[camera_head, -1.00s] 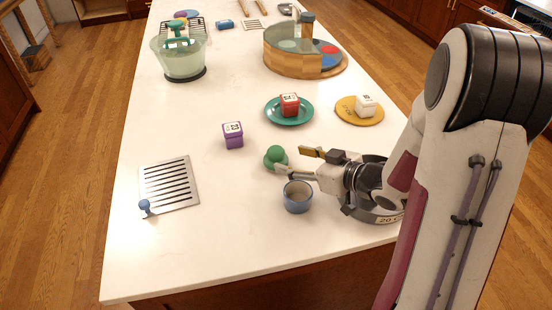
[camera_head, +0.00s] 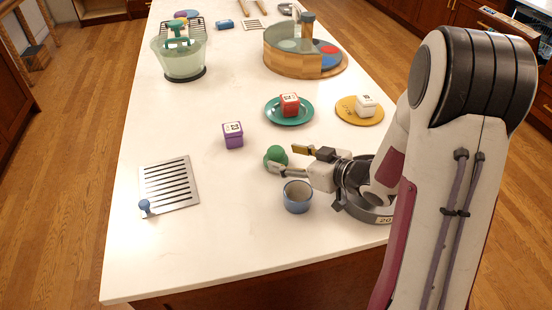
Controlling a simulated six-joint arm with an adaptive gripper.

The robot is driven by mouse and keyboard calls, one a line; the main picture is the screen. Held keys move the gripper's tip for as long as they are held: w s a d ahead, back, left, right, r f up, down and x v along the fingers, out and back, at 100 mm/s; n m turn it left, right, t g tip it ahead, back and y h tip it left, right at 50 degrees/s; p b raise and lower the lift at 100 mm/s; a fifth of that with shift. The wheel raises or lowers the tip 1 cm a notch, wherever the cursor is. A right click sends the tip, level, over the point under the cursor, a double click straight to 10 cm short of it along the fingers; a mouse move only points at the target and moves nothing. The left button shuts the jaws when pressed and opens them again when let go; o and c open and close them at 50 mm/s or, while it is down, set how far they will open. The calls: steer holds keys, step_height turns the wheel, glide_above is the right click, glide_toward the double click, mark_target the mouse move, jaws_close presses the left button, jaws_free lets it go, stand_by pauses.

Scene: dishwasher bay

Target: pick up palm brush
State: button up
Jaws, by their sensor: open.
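A small green object with a rounded knob (camera_head: 275,154), which looks like the palm brush, stands on the white counter near the middle. My gripper (camera_head: 288,160) reaches in from the right, low over the counter. It is open, with one finger at the near side of the green object and the other to its right. The near finger hides the lower part of the green object. I cannot tell whether that finger touches it.
A purple cube (camera_head: 232,135) is to the left. Behind are a green plate (camera_head: 272,117) with a red cube and a yellow plate (camera_head: 345,117).

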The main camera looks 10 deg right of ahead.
mark_target(282, 156)
steer(key=shift+w, duration=0.1)
steer(key=shift+x, duration=2.5)
steer(key=shift+w+d, duration=0.1)
steer(key=c, duration=1.3)
